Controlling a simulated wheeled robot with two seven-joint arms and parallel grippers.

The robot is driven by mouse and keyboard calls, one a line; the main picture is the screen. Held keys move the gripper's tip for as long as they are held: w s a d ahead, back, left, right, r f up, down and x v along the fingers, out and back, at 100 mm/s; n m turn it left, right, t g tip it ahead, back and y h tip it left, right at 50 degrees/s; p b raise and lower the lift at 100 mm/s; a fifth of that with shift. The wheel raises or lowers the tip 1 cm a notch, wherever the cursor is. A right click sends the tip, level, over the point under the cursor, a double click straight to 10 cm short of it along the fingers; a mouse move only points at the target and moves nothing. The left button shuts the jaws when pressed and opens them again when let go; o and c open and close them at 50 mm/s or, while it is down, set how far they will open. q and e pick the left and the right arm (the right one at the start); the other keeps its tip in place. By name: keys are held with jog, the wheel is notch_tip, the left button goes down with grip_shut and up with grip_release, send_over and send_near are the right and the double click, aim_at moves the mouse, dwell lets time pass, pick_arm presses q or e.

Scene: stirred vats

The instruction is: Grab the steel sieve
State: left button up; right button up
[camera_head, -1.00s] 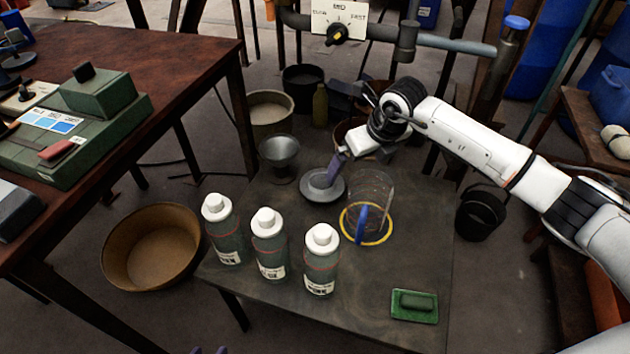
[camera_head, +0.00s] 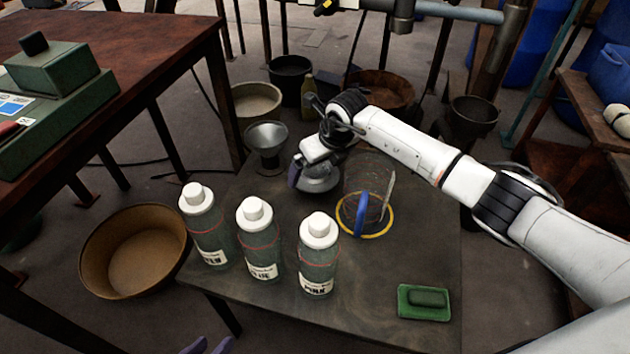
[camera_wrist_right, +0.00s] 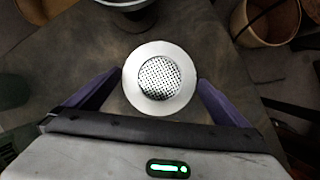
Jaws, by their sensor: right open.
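The steel sieve (camera_head: 319,184) lies on the dark table, partly hidden by my right gripper in the head view. In the right wrist view the sieve (camera_wrist_right: 133,83) is a pale round rim around a perforated centre. My right gripper (camera_wrist_right: 160,80) is open, with one purple finger on each side of the sieve. I cannot tell whether the fingers touch the rim. My left gripper (camera_head: 208,346) shows only as two purple fingertips, apart and empty, at the bottom edge.
Three white-capped bottles (camera_head: 259,240) stand in front of the sieve. A steel funnel (camera_head: 266,135) stands behind left. A clear cylinder with a yellow ring base (camera_head: 378,233) and blue handle is to the right. A green sponge dish (camera_head: 423,302) lies at front right, with bare table around it.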

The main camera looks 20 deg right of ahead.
jog(key=shift+w+a+f, duration=0.1)
jog(key=shift+w+f, duration=0.15)
jog(key=shift+f, duration=0.25)
jog(key=c, duration=0.7)
jog(key=shift+r, duration=0.1)
